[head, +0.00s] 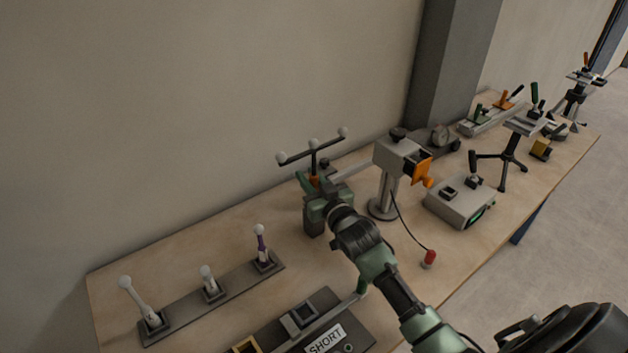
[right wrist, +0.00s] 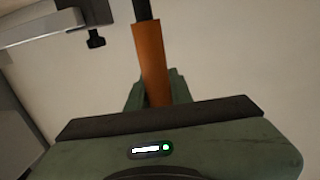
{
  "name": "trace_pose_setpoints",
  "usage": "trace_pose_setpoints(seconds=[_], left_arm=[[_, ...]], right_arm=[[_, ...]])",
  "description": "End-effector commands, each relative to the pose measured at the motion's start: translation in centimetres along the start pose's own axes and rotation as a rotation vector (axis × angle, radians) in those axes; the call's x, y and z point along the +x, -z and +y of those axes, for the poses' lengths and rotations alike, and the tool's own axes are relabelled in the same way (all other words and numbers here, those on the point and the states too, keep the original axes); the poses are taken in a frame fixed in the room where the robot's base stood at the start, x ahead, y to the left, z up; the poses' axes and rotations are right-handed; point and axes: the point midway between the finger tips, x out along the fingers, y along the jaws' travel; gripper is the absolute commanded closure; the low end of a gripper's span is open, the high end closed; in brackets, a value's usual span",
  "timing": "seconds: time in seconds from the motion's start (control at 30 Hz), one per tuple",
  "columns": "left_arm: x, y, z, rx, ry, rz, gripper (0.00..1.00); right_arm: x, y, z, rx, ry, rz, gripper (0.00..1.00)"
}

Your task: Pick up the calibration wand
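The calibration wand (head: 314,157) has a dark T-shaped bar with white balls and an orange handle. It stands upright near the wall at the back of the bench. My right gripper (head: 315,184) is at the handle. In the right wrist view the orange handle (right wrist: 152,62) sits between the green fingers (right wrist: 156,90), with no clear gap on either side. A dark block (head: 314,222) shows below the gripper; I cannot tell whether the wand still touches it. My left gripper is not in view.
A grey post device (head: 397,158) with an orange part stands just right of the wand. A rack (head: 212,292) with white-balled sticks lies at left, and a plate marked SHORT (head: 325,340) in front. A grey box (head: 461,203) and small tripods stand farther right on the wooden bench (head: 245,225).

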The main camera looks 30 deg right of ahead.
Motion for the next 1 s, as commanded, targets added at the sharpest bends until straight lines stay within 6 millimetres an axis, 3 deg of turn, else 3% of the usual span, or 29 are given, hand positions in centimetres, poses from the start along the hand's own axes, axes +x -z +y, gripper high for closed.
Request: trace_pose_setpoints(seconds=[0.33, 0.53, 0.77, 1.0], left_arm=[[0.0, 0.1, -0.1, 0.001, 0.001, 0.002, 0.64], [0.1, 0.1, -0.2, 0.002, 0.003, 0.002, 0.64], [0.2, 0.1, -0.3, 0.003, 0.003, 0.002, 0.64], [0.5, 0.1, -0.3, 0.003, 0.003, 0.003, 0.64]], right_arm=[[0.0, 0.3, 0.0, 0.000, 0.000, 0.001, 1.00], [0.0, 2.0, 0.0, 0.000, 0.001, 0.005, 1.00], [0.0, 6.4, 0.0, -0.001, 0.001, 0.008, 1.00], [0.0, 12.5, 0.0, -0.001, 0.000, 0.009, 1.00]])
